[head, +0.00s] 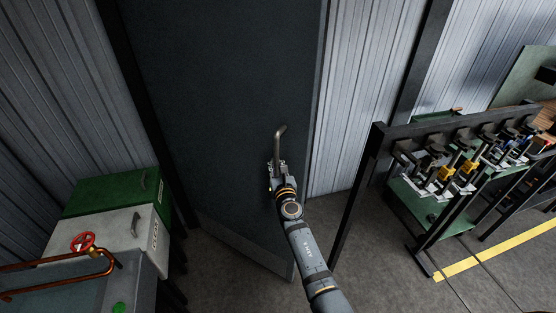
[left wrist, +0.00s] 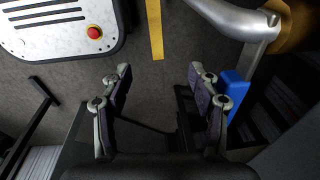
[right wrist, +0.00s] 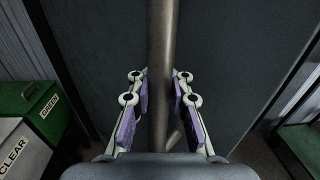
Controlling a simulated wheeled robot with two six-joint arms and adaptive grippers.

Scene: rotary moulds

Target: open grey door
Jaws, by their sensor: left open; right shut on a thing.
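The grey door (head: 225,110) is a tall dark panel in the head view. Its lower right corner stands out from the wall line, so it looks ajar, swung toward me. Its metal handle (head: 279,145) is a bent bar near the right edge. My right gripper (head: 277,168) is shut on the lower part of the handle. In the right wrist view the handle bar (right wrist: 161,50) runs between the fingers of the right gripper (right wrist: 160,92), with the door (right wrist: 230,60) behind. My left gripper (left wrist: 160,88) is open and empty over the floor; it is not in the head view.
Green and white bins (head: 120,220) stand left of the door, with a red valve wheel (head: 82,242) on a copper pipe nearby. A dark rack (head: 440,135) with several clamps stands at the right. A red button (left wrist: 94,32) shows in the left wrist view. Floor near the door is clear.

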